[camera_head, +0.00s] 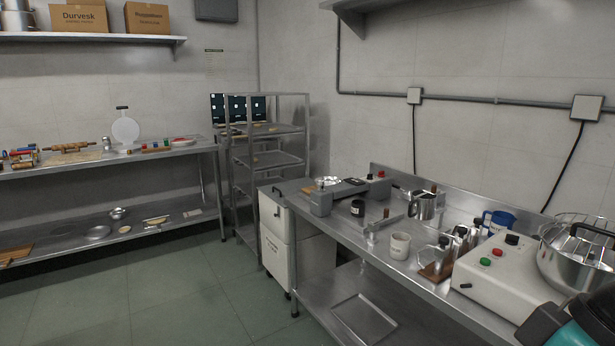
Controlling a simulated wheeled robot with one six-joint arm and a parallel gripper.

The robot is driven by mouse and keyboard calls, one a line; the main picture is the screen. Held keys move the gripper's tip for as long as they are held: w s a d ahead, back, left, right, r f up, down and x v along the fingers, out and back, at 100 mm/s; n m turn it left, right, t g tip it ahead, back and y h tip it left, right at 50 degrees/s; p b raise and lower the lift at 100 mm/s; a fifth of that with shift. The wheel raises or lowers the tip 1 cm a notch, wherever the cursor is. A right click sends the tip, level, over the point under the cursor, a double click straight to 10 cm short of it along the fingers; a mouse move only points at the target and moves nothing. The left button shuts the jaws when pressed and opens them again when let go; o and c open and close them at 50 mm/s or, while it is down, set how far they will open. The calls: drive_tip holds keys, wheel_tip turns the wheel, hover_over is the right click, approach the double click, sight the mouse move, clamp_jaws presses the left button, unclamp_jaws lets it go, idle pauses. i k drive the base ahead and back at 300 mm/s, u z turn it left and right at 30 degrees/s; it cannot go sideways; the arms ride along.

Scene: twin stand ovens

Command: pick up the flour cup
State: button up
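No cup is clearly marked as the flour cup, and I cannot tell which one it is. A teal and black part of my arm fills the bottom right corner. My gripper's fingers are not in view.
A white machine with buttons (490,274) and a large steel bowl (582,262) crowd the table's right end. Small metal vessels (450,247) stand beside the whitish cup. A rack (270,160) and another bench (100,165) stand farther back. The green floor at left is clear.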

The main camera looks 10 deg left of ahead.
sight(400, 243)
drive_tip(key=u, duration=0.2)
drive_tip(key=i, duration=1.2)
drive_tip(key=z, duration=4.35)
drive_tip(key=k, duration=1.9)
drive_tip(key=u, duration=1.2)
